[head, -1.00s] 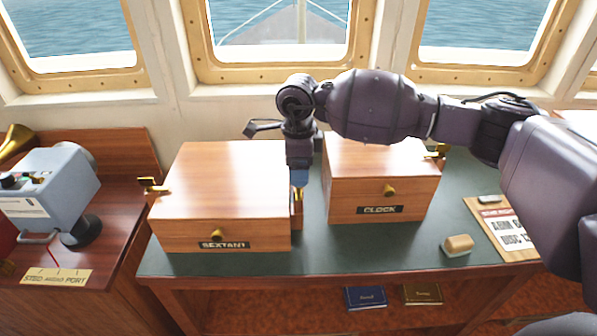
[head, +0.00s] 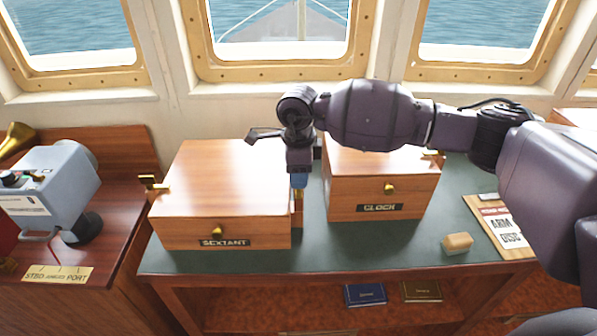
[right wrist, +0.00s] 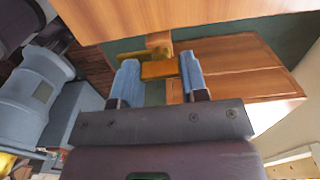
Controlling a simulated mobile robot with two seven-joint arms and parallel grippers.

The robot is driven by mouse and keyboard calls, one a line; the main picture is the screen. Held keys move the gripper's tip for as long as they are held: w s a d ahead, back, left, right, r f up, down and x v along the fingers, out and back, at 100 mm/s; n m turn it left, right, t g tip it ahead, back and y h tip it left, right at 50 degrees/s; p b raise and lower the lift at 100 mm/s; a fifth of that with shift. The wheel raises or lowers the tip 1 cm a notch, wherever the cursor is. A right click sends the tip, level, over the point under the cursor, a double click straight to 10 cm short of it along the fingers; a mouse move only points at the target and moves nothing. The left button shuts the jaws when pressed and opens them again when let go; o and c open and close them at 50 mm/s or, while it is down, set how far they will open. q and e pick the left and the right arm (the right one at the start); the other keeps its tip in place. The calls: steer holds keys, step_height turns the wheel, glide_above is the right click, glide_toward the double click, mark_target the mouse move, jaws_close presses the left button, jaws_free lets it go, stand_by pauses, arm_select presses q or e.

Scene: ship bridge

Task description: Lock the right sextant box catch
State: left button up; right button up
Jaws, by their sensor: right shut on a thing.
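The wooden sextant box (head: 225,185) stands on the green-topped table with its lid down and a brass knob on its front. Its left brass catch (head: 150,183) sticks out from the left side. My right gripper (head: 299,182) points down at the box's right side, in the gap beside the clock box. In the right wrist view its two blue fingers (right wrist: 158,82) are on either side of the brass right catch (right wrist: 158,70), shut on it. In the head view this catch is mostly hidden by the gripper. My left gripper is not in view.
The clock box (head: 378,185) stands close on the right, leaving a narrow gap. A small tan block (head: 457,243) and a printed board (head: 500,222) lie further right on the table. A grey instrument (head: 52,185) stands on the left cabinet. Two books lie on the shelf below.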

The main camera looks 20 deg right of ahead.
steer(key=shift+m, duration=0.3)
steer(key=shift+f+m+b, duration=0.1)
steer(key=shift+m+b, duration=0.6)
steer(key=shift+m, duration=0.3)
steer(key=m, duration=0.2)
steer(key=shift+m+b, duration=0.3)
steer(key=shift+b, duration=0.1)
steer(key=m, duration=0.2)
steer(key=shift+m, duration=0.4)
steer(key=m, duration=0.7)
steer(key=shift+m, duration=1.4)
